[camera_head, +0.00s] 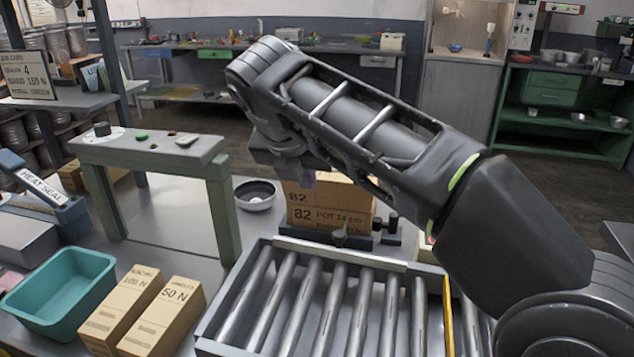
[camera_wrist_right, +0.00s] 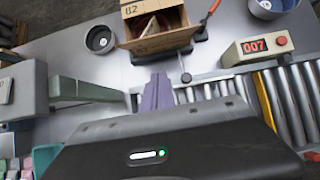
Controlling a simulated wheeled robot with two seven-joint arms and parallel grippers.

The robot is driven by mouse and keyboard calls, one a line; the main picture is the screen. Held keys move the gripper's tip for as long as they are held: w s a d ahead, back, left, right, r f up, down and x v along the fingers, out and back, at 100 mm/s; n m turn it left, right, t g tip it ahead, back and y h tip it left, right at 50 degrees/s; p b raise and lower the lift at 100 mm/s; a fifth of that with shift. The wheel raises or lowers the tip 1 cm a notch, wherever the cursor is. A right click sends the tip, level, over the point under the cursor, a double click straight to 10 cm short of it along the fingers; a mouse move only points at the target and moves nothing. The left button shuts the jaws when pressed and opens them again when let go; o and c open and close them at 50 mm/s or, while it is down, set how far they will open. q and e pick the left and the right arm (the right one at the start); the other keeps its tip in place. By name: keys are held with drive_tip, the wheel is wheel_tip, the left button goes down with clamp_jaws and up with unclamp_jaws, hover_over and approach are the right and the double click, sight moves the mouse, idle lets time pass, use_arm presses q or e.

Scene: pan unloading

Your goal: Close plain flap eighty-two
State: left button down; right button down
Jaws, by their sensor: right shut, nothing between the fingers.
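A cardboard box (camera_head: 328,217) marked 82 stands behind the roller conveyor. In the right wrist view the box (camera_wrist_right: 178,42) shows partly open from above, with something pale and reddish inside. A cardboard panel marked 82 (camera_wrist_right: 136,9) stands at its far side; I cannot tell which panel is the plain flap. My left gripper is out of view.
The roller conveyor (camera_head: 230,312) lies in front of the box. A teal bin (camera_head: 60,290) and two small cartons (camera_head: 160,320) are at the left front. A red 007 display (camera_wrist_right: 257,46) stands right.

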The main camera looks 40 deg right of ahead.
sight(320, 182)
drive_tip(key=x, duration=0.3)
drive_tip(key=d+r+x, duration=0.1)
drive_tip(key=x, duration=0.3)
drive_tip(key=w+x, duration=0.1)
drive_tip(key=x, duration=0.2)
drive_tip(key=shift+w+d, duration=0.2)
drive_tip(key=shift+d, duration=0.3)
drive_tip(key=shift+w+d+r, duration=0.25)
drive_tip(key=shift+w+d, duration=0.1)
drive_tip(key=shift+d, duration=0.1)
drive_tip(key=shift+p, duration=0.3)
